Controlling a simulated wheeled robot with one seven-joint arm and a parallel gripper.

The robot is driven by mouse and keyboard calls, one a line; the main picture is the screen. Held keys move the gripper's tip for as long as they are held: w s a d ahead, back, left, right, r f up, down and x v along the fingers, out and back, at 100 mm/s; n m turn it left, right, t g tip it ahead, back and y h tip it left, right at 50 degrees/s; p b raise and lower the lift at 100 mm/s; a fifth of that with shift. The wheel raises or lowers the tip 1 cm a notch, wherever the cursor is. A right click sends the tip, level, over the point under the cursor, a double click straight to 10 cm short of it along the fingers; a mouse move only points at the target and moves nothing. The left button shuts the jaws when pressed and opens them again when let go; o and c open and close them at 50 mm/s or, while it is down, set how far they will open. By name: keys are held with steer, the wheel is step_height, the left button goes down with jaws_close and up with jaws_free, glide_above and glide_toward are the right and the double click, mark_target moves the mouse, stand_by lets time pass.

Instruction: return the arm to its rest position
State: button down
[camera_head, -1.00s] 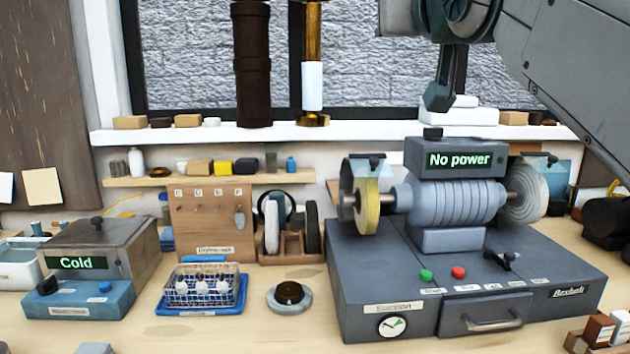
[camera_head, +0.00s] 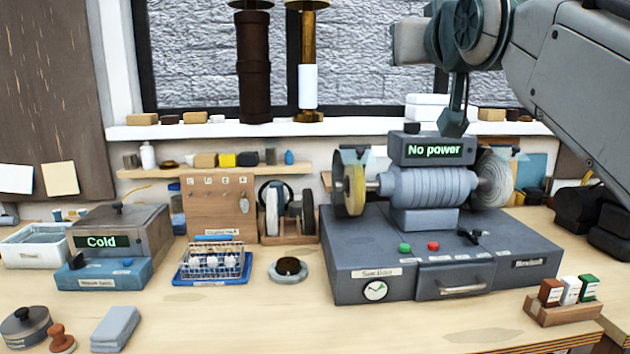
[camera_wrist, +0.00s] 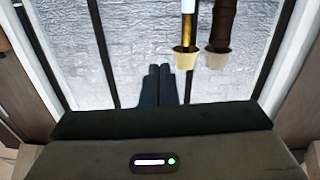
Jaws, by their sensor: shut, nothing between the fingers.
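My gripper (camera_head: 455,120) hangs at the end of my arm at the upper right, in front of the window and just above and behind the "No power" display in this view. Its fingers are together and hold nothing. In the wrist view my gripper's two dark fingers (camera_wrist: 158,85) lie side by side, closed, against the bright window. My grey arm comes in from the upper right corner.
The polishing machine (camera_head: 440,260) stands below the gripper. A box reading "Cold" (camera_head: 120,225), a wire basket (camera_head: 215,262) and a rack of small boxes (camera_head: 565,312) stand on the bench.

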step_height(320, 180, down, 20)
steer(key=s+g+p, duration=0.1)
steer(key=g+p, duration=0.5)
steer(key=g, duration=0.1)
steer(key=s+f+m+g+p, duration=0.1)
steer(key=s+f+g+p, duration=0.4)
steer(key=s+f, duration=1)
step_height(320, 180, down, 4)
steer(key=g, duration=0.2)
steer(key=shift+d+g+h, duration=0.25)
steer(key=shift+g+h, duration=0.05)
steer(key=shift+g, duration=0.1)
steer(key=shift+r, duration=0.1)
